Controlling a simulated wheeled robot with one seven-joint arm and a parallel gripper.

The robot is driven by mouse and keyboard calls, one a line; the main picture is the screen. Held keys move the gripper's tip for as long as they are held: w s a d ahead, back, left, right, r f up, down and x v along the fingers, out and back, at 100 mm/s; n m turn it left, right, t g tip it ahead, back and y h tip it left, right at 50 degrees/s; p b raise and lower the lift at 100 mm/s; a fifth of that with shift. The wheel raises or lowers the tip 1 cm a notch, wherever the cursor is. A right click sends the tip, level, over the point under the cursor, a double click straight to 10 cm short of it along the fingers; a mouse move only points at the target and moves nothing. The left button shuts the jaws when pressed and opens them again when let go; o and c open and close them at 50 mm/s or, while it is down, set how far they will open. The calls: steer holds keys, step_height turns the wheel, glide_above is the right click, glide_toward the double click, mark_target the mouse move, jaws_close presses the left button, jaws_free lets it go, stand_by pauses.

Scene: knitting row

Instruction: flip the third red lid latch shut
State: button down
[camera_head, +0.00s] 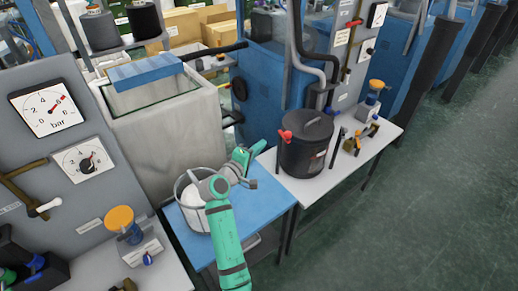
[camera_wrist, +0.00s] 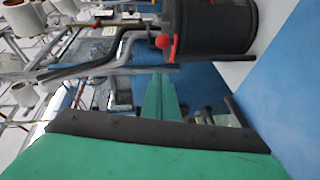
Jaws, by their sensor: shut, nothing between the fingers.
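A dark lidded pot (camera_head: 307,150) stands on the white table, right of my arm. A red latch (camera_head: 286,135) with a rounded end sticks out at its upper left side. My gripper (camera_head: 260,147) is shut and empty, left of the pot and apart from the latch. In the wrist view my gripper (camera_wrist: 163,85) points toward the pot. The pot's far side is hidden.
A blue table (camera_head: 270,202) with a pale round container (camera_head: 192,205) stands beneath my arm. Small fittings (camera_head: 352,145) lie right of the pot on the white table (camera_head: 322,186). A panel with gauges (camera_head: 48,108) stands at left. The floor at right is clear.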

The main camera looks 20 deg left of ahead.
steer(key=w+d+f, duration=0.1)
steer(key=w+d, duration=0.3)
steer(key=w, duration=0.4)
steer(key=shift+d+f, duration=0.35)
steer(key=shift+w+a, duration=0.1)
